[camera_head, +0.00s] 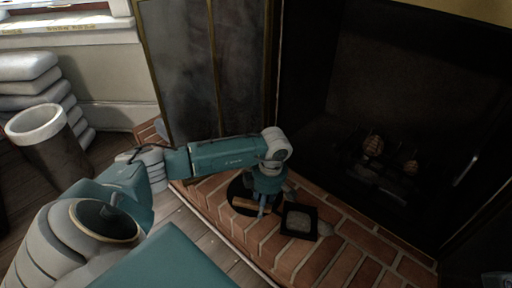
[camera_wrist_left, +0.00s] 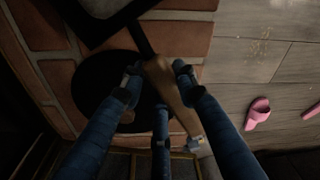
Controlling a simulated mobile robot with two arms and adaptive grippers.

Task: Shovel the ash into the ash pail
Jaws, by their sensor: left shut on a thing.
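My left gripper (camera_head: 264,208) is over the brick hearth, shut on the brown wooden handle of the shovel; the handle (camera_wrist_left: 168,88) lies between its fingertips in the wrist view. The shovel's square black pan (camera_head: 286,234) is to the right of the gripper in the head view, with a pale grey patch inside that looks like ash (camera_head: 299,222). A black round thing, seemingly the ash pail (camera_head: 236,190), is at the gripper's left, partly hidden by handle and arm. It is a dark disc (camera_wrist_left: 92,92) in the wrist view; its depth is unclear. My right gripper is out of view.
The dark firebox (camera_head: 400,110) holds brown cone-like things (camera_head: 373,145). A glass screen panel (camera_head: 180,70) stands behind my left arm. A white-rimmed dark container (camera_head: 60,160) and stacked cushions (camera_head: 30,70) are at left. Pink slippers (camera_wrist_left: 257,113) lie on the floor.

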